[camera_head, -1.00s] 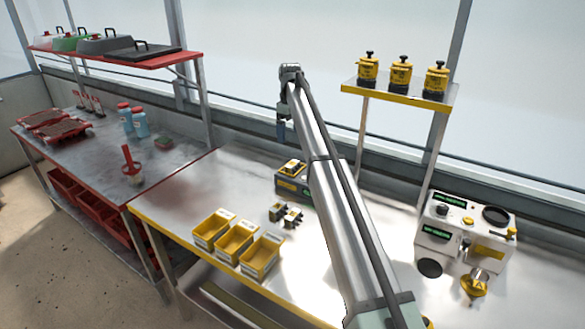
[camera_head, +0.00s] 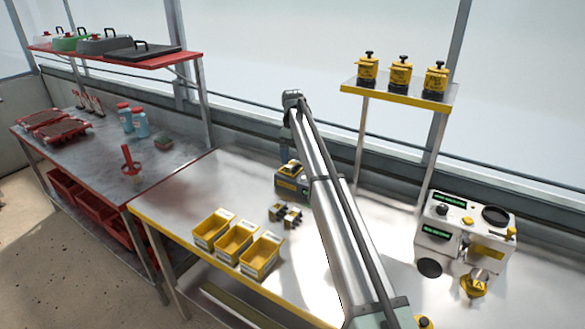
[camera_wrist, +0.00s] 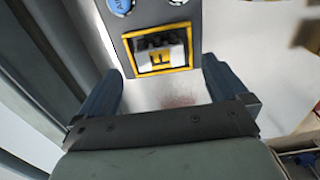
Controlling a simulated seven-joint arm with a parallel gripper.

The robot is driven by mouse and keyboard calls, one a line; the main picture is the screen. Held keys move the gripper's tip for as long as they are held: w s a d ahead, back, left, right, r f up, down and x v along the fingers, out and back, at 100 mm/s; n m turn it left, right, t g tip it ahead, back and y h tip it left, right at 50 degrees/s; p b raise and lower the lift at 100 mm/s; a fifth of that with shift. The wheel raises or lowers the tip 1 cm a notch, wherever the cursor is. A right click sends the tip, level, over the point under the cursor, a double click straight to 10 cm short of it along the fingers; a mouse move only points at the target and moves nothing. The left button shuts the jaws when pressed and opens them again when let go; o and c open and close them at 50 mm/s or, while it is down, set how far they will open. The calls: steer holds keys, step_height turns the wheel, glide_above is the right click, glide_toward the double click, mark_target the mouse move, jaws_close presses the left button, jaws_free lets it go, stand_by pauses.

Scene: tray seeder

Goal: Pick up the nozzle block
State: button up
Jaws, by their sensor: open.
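In the wrist view, my gripper (camera_wrist: 163,84) is open and empty, with its two blue fingers wide apart. A dark and light grey block (camera_wrist: 160,52), apparently a nozzle block, sits in a yellow-framed slot on a grey unit (camera_wrist: 196,20), just beyond and between the fingertips. The fingers do not touch it.
Several yellow bins (camera_head: 236,243) line the bench's front edge. A white machine (camera_head: 466,236) stands at the right. A shelf (camera_head: 402,95) with yellow canisters is behind my arm. A red-edged table (camera_head: 103,165) stands at the left.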

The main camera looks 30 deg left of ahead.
mark_target(292, 163)
step_height(292, 163, down, 4)
steer(key=shift+f, duration=0.2)
steer(key=shift+r, duration=0.1)
steer(key=c, duration=1.3)
